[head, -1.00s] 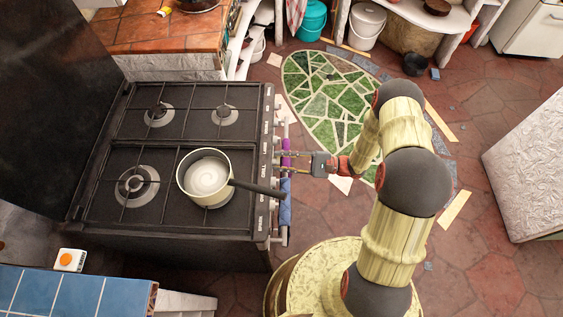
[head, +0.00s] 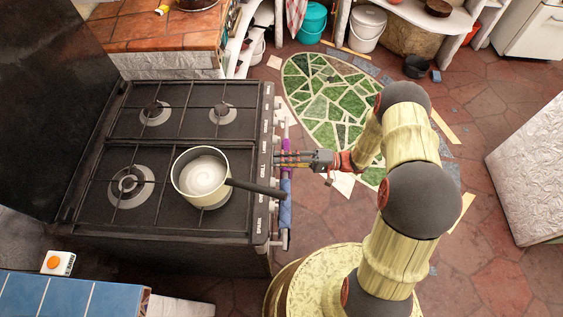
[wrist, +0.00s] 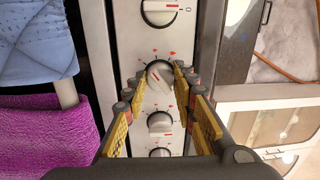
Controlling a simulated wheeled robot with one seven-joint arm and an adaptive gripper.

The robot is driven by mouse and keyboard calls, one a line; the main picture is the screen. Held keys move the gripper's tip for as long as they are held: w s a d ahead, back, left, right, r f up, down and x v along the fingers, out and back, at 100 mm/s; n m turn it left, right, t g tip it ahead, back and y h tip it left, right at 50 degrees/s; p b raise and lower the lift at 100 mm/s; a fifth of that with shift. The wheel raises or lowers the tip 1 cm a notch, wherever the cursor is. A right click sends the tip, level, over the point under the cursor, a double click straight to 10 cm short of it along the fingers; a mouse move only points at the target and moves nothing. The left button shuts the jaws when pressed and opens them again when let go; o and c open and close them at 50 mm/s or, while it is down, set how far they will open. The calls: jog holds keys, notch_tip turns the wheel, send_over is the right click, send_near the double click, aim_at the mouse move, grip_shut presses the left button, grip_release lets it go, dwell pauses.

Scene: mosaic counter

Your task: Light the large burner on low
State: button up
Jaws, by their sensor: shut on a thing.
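The stove (head: 160,232) has a dark top with several burners under black grates. A burner with a wide pale ring (head: 130,187) is at the lower left. A pale pot (head: 200,177) covers the burner at the lower right, so I cannot compare sizes. No flame shows. My gripper (head: 280,159) is at the control panel on the stove's right side. In the wrist view, its fingers (wrist: 158,82) are shut on a silver knob (wrist: 160,76), whose red line is tilted. The knob's printed name is not readable.
Other knobs sit on the panel, one above (wrist: 160,11) and one below (wrist: 160,122) the held knob. The pot's dark handle (head: 258,188) sticks out over the panel. Purple and blue cloths (head: 285,203) hang on the front rail. Floor right of the stove is open.

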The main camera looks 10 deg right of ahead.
jog(key=shift+f+n+b, duration=0.1)
jog(key=shift+n+b, duration=0.4)
jog(key=shift+n, duration=0.9)
jog(key=o, duration=1.2)
jog(key=shift+c, duration=0.2)
jog(key=shift+d, duration=0.1)
jog(key=s+d, duration=0.1)
jog(key=d, duration=1)
jog(key=shift+s+d+f, duration=0.25)
jog(key=shift+d, duration=0.15)
jog(key=shift+c, duration=1.1)
grip_shut()
